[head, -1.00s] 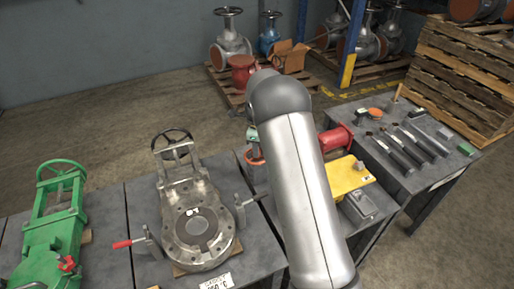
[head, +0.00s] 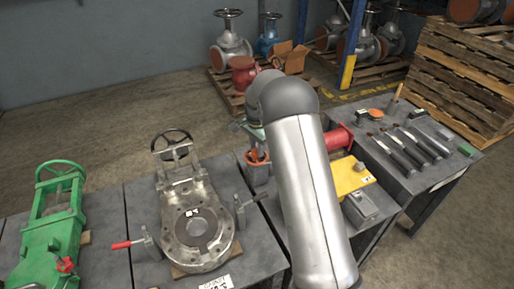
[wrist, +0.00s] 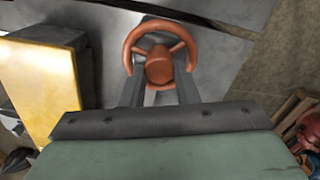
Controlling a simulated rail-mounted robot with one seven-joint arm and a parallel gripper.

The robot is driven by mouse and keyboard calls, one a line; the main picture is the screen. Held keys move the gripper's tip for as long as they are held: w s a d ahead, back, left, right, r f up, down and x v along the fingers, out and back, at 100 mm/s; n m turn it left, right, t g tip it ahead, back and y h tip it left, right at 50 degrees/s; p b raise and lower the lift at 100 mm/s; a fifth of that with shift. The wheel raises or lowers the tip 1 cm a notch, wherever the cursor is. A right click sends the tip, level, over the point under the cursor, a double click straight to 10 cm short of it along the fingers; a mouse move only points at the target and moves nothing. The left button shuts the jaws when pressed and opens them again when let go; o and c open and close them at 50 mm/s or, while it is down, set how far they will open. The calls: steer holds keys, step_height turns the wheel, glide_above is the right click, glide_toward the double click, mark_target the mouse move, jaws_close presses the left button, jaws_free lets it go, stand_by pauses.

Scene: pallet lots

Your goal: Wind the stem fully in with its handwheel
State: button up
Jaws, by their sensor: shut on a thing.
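An orange-red handwheel (wrist: 133,46) with a round hub and spokes sits at top centre in the wrist view. My gripper (wrist: 160,84) has one dark finger on each side of the hub and is shut on the wheel. In the head view the orange handwheel (head: 257,158) shows just left of my forearm, at the bench's far edge, with my gripper (head: 256,147) over it. The stem and most of the valve body under the wheel are hidden by my arm and gripper.
A grey gate valve (head: 178,213) with a dark handwheel and a green valve (head: 53,232) stand to the left. Several dark-handled tools lie farther right.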

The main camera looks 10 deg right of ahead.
steer(key=n, duration=0.4)
steer(key=shift+n, duration=0.3)
steer(key=n, duration=0.5)
steer(key=shift+w+a, duration=0.1)
steer(key=shift+a, duration=0.05)
steer(key=n, duration=0.5)
steer(key=shift+r, duration=0.1)
steer(key=n, duration=0.4)
steer(key=shift+a+n, duration=0.15)
steer(key=shift+n, duration=0.15)
steer(key=n, duration=0.4)
steer(key=shift+p, duration=0.4)
steer(key=n+p, duration=0.1)
steer(key=n, duration=0.5)
steer(key=shift+a, duration=0.1)
steer(key=n, duration=0.1)
steer(key=n+p, duration=0.1)
steer(key=n, duration=0.2)
steer(key=shift+s, duration=0.25)
steer(key=shift+n+p, duration=0.8)
steer(key=shift+n, duration=1.7)
